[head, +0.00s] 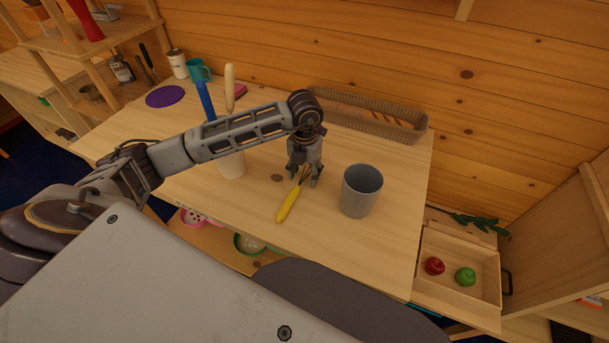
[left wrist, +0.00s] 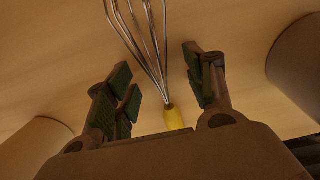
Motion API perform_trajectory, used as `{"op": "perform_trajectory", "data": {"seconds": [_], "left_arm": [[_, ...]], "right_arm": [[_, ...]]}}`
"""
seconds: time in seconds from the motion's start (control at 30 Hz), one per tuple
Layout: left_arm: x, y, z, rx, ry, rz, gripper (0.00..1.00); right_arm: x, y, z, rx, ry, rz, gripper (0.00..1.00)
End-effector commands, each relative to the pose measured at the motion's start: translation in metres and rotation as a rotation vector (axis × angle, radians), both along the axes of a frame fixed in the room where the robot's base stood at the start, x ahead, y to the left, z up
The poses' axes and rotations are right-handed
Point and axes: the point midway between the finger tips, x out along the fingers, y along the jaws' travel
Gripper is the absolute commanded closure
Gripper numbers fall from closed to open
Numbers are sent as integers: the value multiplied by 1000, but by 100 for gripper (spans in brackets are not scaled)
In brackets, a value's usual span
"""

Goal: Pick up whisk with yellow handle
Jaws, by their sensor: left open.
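The whisk with the yellow handle (head: 288,205) lies on the wooden table (head: 400,235), its handle towards the front edge. In the head view its wires are partly hidden by my left gripper (head: 302,180). That gripper points down over the whisk, its fingers open. In the left wrist view the whisk's metal wires (left wrist: 145,45) and the top of its yellow handle (left wrist: 173,117) show between the open fingers of the left gripper (left wrist: 165,92). The fingers look apart from the whisk. My right gripper is not in view.
A grey cup (head: 361,191) stands just right of the whisk. A white container (head: 231,165) with utensils stands to the left, partly behind my arm. A long basket (head: 372,116) lies at the back by the wall. A drawer (head: 456,296) with a red and a green fruit is at right.

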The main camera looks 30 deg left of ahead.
Motion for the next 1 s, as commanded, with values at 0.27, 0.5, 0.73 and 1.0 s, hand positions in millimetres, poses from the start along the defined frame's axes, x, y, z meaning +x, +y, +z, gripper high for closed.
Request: {"op": "perform_trajectory", "data": {"seconds": [0.27,0.5,0.73,1.0], "left_arm": [[0,0,0,0,0,0,71],[0,0,0,0,0,0,97],[0,0,1,0,0,0,97],[1,0,18,-1,-3,-1,97]], "right_arm": [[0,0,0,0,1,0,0],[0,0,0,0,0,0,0],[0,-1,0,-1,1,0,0],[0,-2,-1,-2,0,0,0]]}}
